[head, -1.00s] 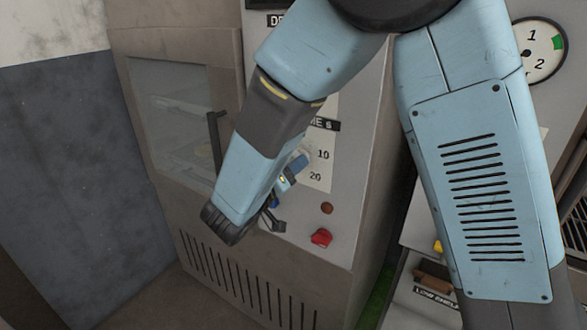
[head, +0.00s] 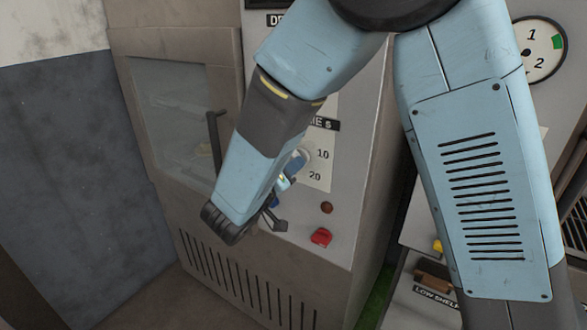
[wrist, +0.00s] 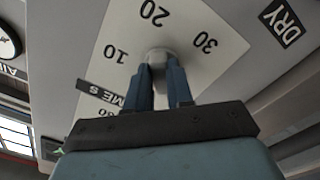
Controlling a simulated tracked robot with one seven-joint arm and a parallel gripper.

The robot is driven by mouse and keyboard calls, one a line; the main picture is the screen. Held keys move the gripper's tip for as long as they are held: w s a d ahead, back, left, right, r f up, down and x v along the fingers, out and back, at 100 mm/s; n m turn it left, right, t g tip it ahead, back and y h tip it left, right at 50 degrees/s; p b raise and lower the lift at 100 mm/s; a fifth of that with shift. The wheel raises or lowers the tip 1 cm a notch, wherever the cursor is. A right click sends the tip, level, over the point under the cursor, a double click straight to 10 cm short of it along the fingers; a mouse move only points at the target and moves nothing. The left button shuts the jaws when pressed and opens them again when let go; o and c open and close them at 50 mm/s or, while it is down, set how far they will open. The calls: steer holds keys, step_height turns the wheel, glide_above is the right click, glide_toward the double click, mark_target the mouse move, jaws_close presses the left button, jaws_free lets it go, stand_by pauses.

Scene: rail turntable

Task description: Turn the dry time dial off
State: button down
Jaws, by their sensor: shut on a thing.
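The dry time dial is a pale round knob (wrist: 157,57) on a white scale plate (wrist: 105,30). In the wrist view the plate reads 10, 20 and 30 around it, with a DRY label (wrist: 283,22) beside it. My gripper (wrist: 160,70) has its two blue fingers shut on the knob. In the head view the knob (head: 303,157) shows only in part past my gripper (head: 290,177), beside the marks 10 and 20. The knob's pointer is not visible, so its setting cannot be told.
Below the dial on the grey panel are a dark red round lamp (head: 327,208) and a red button (head: 321,237). A windowed door with a dark handle (head: 214,142) is to the left. A gauge (head: 540,50) is at the upper right.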

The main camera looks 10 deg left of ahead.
steer(key=n, duration=2.7)
steer(key=shift+a+r, duration=0.15)
steer(key=shift+r, duration=0.15)
steer(key=shift+n, duration=0.4)
steer(key=c, duration=1)
jaws_free()
steer(key=shift+w+r, duration=0.1)
steer(key=shift+r, duration=0.05)
steer(key=v, duration=1.4)
steer(key=shift+w, duration=0.1)
